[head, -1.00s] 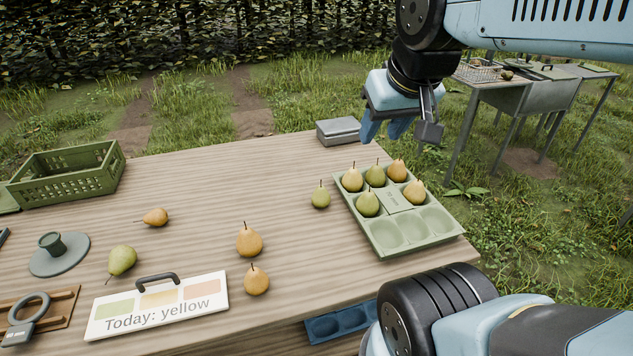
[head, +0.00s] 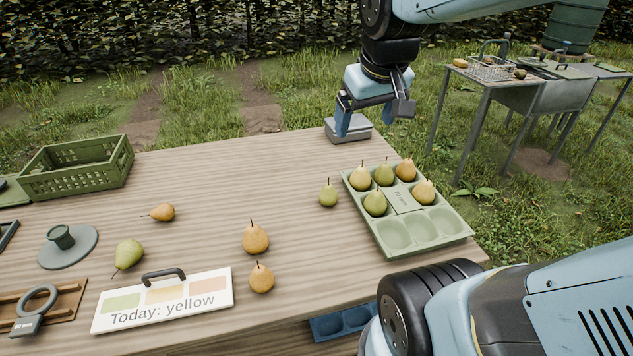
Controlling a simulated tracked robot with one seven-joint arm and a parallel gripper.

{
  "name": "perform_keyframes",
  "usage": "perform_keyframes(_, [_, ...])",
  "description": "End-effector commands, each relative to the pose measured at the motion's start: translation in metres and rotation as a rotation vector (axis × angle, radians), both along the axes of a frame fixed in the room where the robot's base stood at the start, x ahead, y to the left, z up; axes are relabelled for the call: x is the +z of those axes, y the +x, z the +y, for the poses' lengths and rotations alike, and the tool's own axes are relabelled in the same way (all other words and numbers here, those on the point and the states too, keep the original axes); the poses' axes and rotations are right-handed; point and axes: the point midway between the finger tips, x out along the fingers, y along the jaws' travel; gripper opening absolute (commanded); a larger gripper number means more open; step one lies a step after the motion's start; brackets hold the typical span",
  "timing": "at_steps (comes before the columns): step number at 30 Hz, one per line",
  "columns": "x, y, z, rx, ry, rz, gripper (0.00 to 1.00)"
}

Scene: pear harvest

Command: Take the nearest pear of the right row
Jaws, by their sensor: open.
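On the table (head: 200,185), the right row of loose pears runs toward me: a small green pear (head: 328,196) farther back, a yellow-orange pear (head: 255,240) in the middle, and another yellow-orange pear (head: 261,279) nearest, standing upright just right of the sign. A lying orange pear (head: 163,212) and a green pear (head: 129,253) are further left. My gripper (head: 364,128) is open and empty, pointing down above the table's far right end, well beyond the nearest pear.
A sign (head: 163,301) reads "Today: yellow". A green tray (head: 441,240) holds several pears; its three near pockets are empty. A grey box (head: 350,136) sits behind my gripper. A green crate (head: 75,180) stands far left. A blue tray (head: 330,328) lies below the near edge.

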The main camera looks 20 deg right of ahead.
Motion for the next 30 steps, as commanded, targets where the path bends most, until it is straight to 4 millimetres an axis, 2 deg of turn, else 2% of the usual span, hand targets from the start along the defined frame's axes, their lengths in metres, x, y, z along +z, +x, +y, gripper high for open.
perform_keyframes(3, [-0.012,0.023,0.000,0.039,-0.028,0.045,0.90])
perform_keyframes(14, [-0.056,0.086,0.000,0.175,-0.086,0.171,0.90])
perform_keyframes(23, [-0.107,0.134,0.000,0.297,-0.098,0.269,0.90])
perform_keyframes(30, [-0.155,0.165,0.001,0.401,-0.087,0.339,0.90])
